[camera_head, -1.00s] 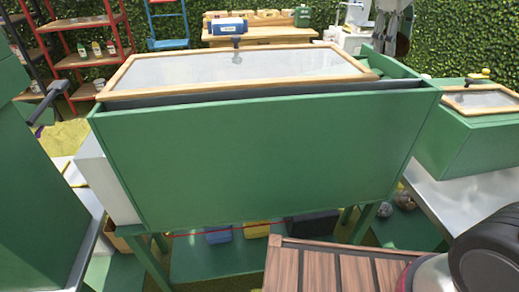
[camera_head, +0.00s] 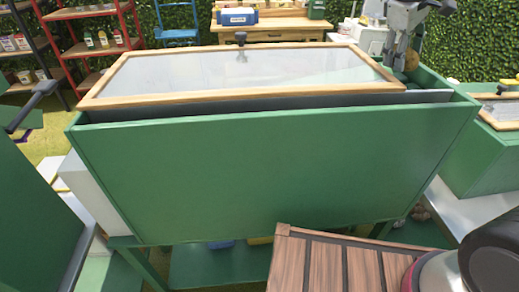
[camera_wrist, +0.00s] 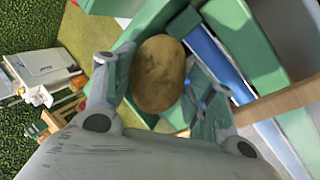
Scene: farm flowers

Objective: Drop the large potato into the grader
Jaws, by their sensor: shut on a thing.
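The large brown potato (camera_wrist: 158,74) is held between the two fingers of my gripper (camera_wrist: 158,92) in the wrist view. In the head view the potato (camera_head: 411,61) shows small below my gripper (camera_head: 405,50), at the back right corner of a big green box (camera_head: 270,165), which may be the grader. The box has a wood-framed clear lid (camera_head: 235,72) with a dark knob. In the wrist view, green walls (camera_wrist: 250,45) and a blue strip (camera_wrist: 205,45) lie right of the potato. Whether the potato is over the opening cannot be told.
A second green box with a framed lid (camera_head: 502,110) stands at the right. A slatted brown wooden surface (camera_head: 325,265) is in front. A red shelf (camera_head: 95,40), a blue chair (camera_head: 175,22) and a wooden bench (camera_head: 270,30) stand behind.

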